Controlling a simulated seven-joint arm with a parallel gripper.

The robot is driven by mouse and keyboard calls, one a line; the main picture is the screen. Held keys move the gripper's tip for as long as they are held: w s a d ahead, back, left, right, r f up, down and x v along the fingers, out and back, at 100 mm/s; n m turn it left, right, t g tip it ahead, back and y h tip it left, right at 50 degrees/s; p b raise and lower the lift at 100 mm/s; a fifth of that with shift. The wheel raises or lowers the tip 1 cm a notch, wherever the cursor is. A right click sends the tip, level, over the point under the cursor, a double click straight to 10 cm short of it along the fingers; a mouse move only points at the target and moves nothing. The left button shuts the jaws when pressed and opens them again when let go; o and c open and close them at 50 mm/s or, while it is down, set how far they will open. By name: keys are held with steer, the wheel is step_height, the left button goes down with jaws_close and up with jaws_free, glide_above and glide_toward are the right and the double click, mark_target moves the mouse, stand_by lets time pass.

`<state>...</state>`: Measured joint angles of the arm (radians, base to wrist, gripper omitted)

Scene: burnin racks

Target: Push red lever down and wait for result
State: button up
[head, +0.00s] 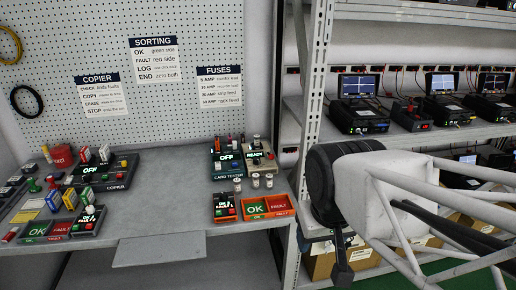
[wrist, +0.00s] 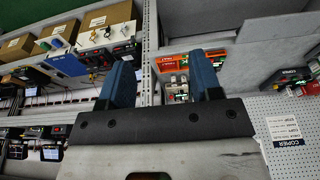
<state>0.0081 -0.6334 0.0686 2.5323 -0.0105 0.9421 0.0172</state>
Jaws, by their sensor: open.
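I cannot make out a clear red lever in either view. The card tester (head: 228,165), a dark green box showing OFF, stands on the workbench, with a beige unit showing READY (head: 257,156) beside it on the right. Small red parts show on the boxes, but they are too small to tell as levers. In the wrist view my gripper (wrist: 163,76) has its two blue fingers wide apart with nothing between them. In the head view my arm reaches in from the right, its dark end hanging beside the bench's right edge, apart from the devices.
An orange-rimmed OK/FAULT tray (head: 267,214) and a small counter box (head: 225,207) sit near the bench's right front. The copier (head: 108,176) and coloured blocks crowd the left. Rack shelves (head: 420,131) with power supplies (head: 358,112) stand right. The bench middle (head: 175,180) is clear.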

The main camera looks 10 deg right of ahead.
steer(key=shift+c, duration=0.4)
jaws_close()
stand_by(1.3)
